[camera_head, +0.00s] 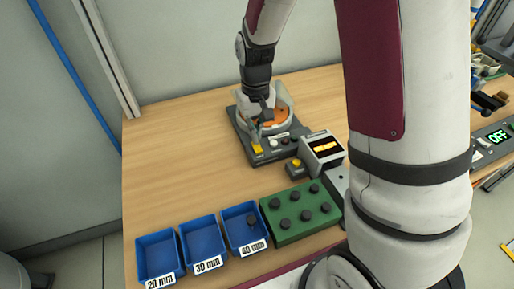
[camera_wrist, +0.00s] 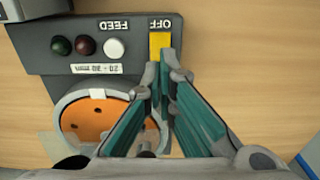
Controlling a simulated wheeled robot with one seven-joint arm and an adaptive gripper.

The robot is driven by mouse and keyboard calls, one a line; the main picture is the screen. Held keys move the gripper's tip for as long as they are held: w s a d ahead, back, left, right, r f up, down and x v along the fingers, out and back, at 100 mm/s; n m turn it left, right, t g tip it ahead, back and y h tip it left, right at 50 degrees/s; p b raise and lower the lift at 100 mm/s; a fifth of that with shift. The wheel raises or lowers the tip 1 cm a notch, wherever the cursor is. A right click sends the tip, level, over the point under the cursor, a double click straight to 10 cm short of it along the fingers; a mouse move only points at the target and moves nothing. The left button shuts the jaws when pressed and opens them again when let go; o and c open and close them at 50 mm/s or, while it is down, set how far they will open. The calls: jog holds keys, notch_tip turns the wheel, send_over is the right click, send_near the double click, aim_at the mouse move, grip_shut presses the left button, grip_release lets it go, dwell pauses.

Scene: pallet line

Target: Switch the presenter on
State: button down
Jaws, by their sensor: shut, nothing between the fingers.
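The presenter is a dark grey unit (camera_head: 240,130) on the wooden table, with a round bowl with an orange disc (camera_wrist: 88,120). Its panel carries a yellow switch (camera_wrist: 160,45) beside the word OFF, a white button (camera_wrist: 114,48) beside FEED, and dark red and dark green lamps. In the head view the yellow switch (camera_head: 257,148) is at the unit's front corner. My gripper (camera_wrist: 166,75) points down over the panel, its fingertips together and empty, right by the yellow switch. I cannot tell whether they touch it.
A small box with a yellow button (camera_head: 296,163) and a lit display box (camera_head: 324,146) stand right of the presenter. Blue bins (camera_head: 202,243) and a green block with black knobs (camera_head: 300,212) are in front. The table's left side is clear.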

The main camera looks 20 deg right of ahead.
jog(key=shift+f+b, duration=0.55)
jog(key=shift+f, duration=0.65)
dwell(1.1)
jog(key=shift+r+p, duration=2)
jog(key=shift+r, duration=1.55)
jog(key=shift+r, duration=0.2)
notch_tip(320, 180, up, 8)
jog(key=t, duration=0.1)
send_over(261, 157)
jog(key=s+r+t, duration=0.2)
jog(key=s+r, duration=0.4)
jog(key=s, duration=0.3)
jog(key=s+r+t, duration=0.2)
jog(key=s+r, duration=0.4)
jog(key=s, duration=0.4)
jog(key=shift+s+r, duration=0.15)
jog(key=shift+s, duration=0.05)
